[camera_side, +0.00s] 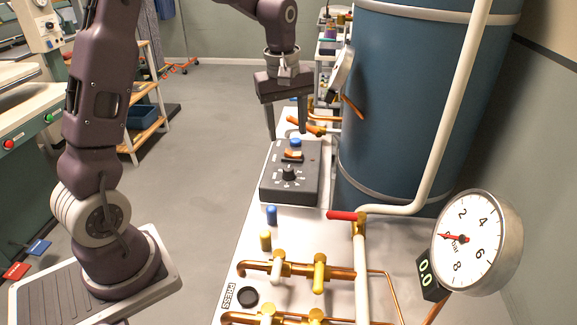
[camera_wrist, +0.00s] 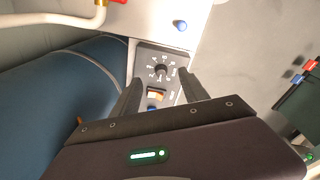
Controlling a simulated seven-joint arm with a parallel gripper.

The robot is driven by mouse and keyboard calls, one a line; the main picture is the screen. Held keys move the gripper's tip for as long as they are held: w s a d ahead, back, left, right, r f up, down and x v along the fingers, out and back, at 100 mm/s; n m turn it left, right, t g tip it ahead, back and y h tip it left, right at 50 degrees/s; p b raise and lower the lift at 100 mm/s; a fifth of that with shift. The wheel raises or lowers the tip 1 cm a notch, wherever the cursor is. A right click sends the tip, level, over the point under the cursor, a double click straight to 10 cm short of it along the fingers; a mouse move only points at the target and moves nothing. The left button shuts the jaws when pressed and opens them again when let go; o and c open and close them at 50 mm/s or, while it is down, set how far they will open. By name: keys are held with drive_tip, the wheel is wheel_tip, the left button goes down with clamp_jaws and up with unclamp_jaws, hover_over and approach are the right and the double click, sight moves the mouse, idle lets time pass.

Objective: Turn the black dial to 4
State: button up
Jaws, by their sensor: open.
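The black dial (camera_side: 288,174) sits on the sloped top of a dark grey control box (camera_side: 306,188) on the white bench. It also shows in the wrist view (camera_wrist: 161,70), with printed marks around it, too small to read surely. A lit orange rocker switch (camera_side: 292,155) and a blue button (camera_side: 295,142) are on the same box, behind the dial in the side view. My gripper (camera_side: 287,136) is open and empty, fingers pointing down above the far end of the box. In the wrist view its fingers (camera_wrist: 160,84) stand either side of the box face, apart from the dial.
A large blue tank (camera_side: 405,100) stands right behind the box. Brass valves (camera_side: 319,272), copper pipes and a white pipe (camera_side: 455,110) are nearby. A round gauge (camera_side: 470,238) stands front right with a small display reading 0.0. Blue and yellow pegs (camera_side: 271,215) stand in front of the box.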

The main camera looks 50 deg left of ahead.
sight(288, 168)
drive_tip(key=w+a+f+n, duration=0.1)
drive_tip(key=f, duration=0.2)
drive_tip(key=w+a+f+n, duration=0.1)
drive_tip(key=a+f, duration=0.1)
drive_tip(key=w+a+f+n+g, duration=0.1)
drive_tip(key=w+f+n, duration=0.1)
drive_tip(key=f, duration=0.1)
drive_tip(key=shift+a+f, duration=0.3)
drive_tip(key=shift+a, duration=0.1)
wheel_tip(288, 168, down, 7)
clamp_jaws()
